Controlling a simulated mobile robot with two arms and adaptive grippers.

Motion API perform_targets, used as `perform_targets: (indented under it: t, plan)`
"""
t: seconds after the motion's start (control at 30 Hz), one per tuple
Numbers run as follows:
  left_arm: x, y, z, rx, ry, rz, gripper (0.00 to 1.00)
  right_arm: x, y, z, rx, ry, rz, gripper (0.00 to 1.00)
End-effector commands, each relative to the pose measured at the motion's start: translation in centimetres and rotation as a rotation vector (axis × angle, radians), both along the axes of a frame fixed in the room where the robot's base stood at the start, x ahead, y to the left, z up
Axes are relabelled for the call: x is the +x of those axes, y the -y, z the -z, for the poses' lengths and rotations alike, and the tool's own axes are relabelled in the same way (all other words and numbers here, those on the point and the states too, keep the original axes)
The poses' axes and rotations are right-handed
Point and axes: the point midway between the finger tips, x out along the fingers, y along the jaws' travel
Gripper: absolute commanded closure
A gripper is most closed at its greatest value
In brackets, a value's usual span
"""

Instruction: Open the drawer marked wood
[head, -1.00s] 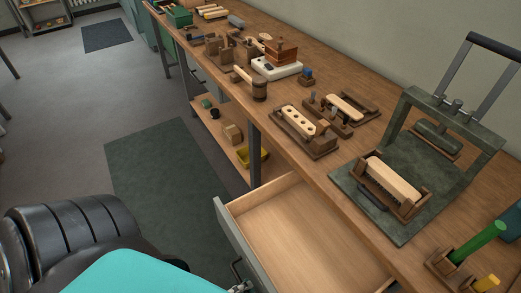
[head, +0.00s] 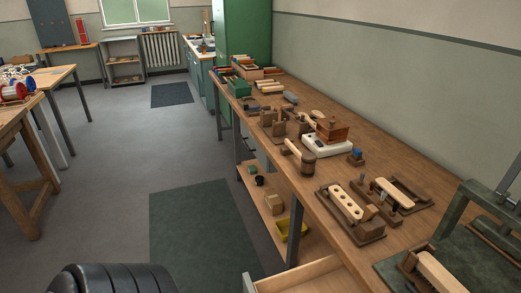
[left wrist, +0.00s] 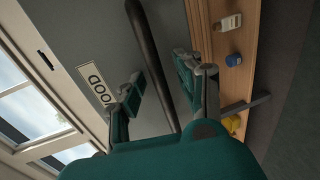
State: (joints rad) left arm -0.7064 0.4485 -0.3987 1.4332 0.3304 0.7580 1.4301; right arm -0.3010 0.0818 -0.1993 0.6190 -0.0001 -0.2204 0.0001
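The drawer (head: 310,276) under the workbench is pulled out; only its far wall and part of its front show at the bottom of the head view. In the left wrist view a grey drawer front (left wrist: 92,40) carries a label (left wrist: 96,88) reading "OOD", its first letter hidden behind a finger. A dark bar handle (left wrist: 150,62) runs between the fingers of my left gripper (left wrist: 160,78). The fingers are apart, one on each side of the bar, with gaps visible. My right gripper is in neither view.
The workbench (head: 300,185) holds wooden jigs, a mallet (head: 303,158) and a green press frame (head: 462,205). A lower shelf (head: 268,212) carries a yellow bin (head: 290,229). The floor left of the bench, with a green mat (head: 200,225), is clear.

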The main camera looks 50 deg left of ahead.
Motion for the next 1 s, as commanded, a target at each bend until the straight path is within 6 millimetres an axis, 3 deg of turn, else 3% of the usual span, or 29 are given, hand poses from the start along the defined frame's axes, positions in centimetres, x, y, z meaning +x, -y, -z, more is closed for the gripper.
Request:
perform_targets:
  t: [0.27, 0.7, 1.0]
  plan:
    - [-1.6, -0.5, -0.2, 0.001, -0.005, 0.001, 0.65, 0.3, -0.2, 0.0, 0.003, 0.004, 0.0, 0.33]
    - [-9.5, -3.5, -2.0, 0.001, -0.003, 0.0, 0.65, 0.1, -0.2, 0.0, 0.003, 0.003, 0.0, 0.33]
    - [-11.1, -4.1, -2.4, 0.0, 0.0, 0.0, 0.65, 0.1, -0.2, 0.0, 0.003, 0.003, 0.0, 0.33]
